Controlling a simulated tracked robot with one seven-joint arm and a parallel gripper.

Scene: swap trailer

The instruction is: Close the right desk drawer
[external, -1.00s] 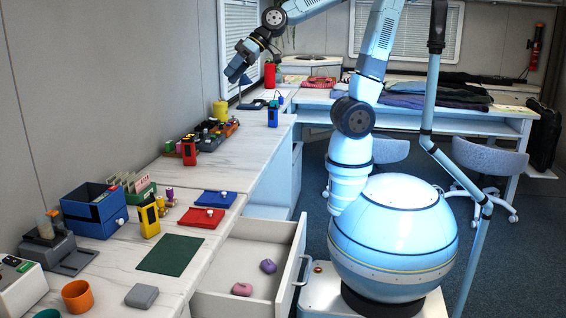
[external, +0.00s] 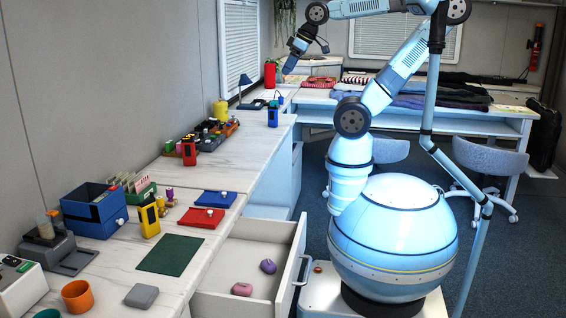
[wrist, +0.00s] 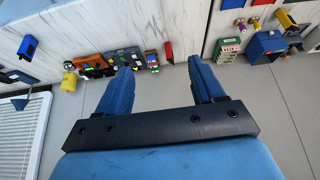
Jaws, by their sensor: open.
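The desk drawer (external: 250,254) is pulled out from the front of the desk in the external view, with its white front panel (external: 291,262) and handle (external: 302,258) facing right. A pink item (external: 241,289) and a purple item (external: 268,266) lie inside it. My gripper (external: 289,67) is high up near the window, far behind and above the drawer. In the wrist view my gripper (wrist: 165,75) shows two blue fingers apart with nothing between them. The drawer cannot be made out in the wrist view.
The desk top holds a blue box (external: 94,210), a green mat (external: 170,255), a red tray (external: 201,218) and a blue tray (external: 216,198). A red canister (external: 270,75) stands near my gripper. Two chairs (external: 489,160) stand under the back table at right.

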